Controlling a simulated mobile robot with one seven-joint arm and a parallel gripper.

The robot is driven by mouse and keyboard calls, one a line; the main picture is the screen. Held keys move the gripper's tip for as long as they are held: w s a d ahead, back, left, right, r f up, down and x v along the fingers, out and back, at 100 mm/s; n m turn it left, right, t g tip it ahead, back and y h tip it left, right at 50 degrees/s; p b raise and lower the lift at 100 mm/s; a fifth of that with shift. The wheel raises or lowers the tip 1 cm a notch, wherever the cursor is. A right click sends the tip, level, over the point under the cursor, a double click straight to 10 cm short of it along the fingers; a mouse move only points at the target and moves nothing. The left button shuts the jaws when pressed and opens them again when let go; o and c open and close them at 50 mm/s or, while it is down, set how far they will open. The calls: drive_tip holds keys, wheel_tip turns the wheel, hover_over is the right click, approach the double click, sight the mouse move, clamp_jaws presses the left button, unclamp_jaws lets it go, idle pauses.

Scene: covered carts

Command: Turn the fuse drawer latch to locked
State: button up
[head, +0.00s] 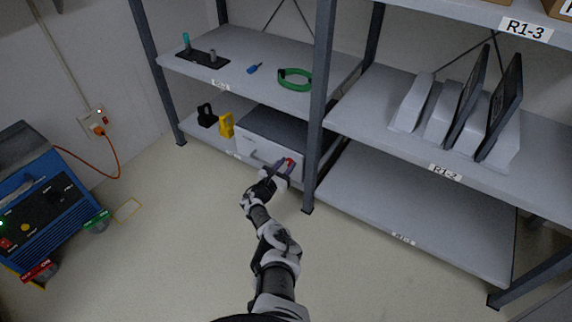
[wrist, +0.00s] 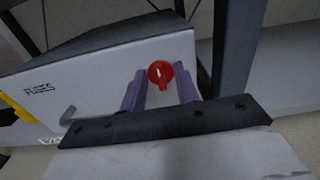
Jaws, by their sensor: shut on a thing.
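The fuse drawer (head: 256,147) is a light-fronted grey box on the lower left shelf. Its front carries the word FUSES in the wrist view (wrist: 95,75). The red latch (wrist: 160,79) is a round knob near the right end of that front, with a short white mark and a tab pointing roughly down in the picture. It also shows small in the head view (head: 291,161). My gripper (wrist: 161,72) has its purple fingers on either side of the latch, shut on it. The fingertips partly hide the drawer front. Any locked or unlocked markings cannot be read.
A yellow object (head: 226,124) and a black object (head: 205,115) stand left of the drawer. A grey shelf post (head: 318,110) rises close to the right of the latch. A blue machine (head: 50,215) stands at far left. The floor before the shelf is mostly clear.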

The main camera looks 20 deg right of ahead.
drive_tip(key=o, duration=0.9)
drive_tip(key=shift+o, duration=0.2)
drive_tip(key=p+v, duration=0.7)
drive_tip(key=v, duration=0.6)
drive_tip(key=shift+s+a+p, duration=0.25)
drive_tip(key=shift+a+p, duration=0.05)
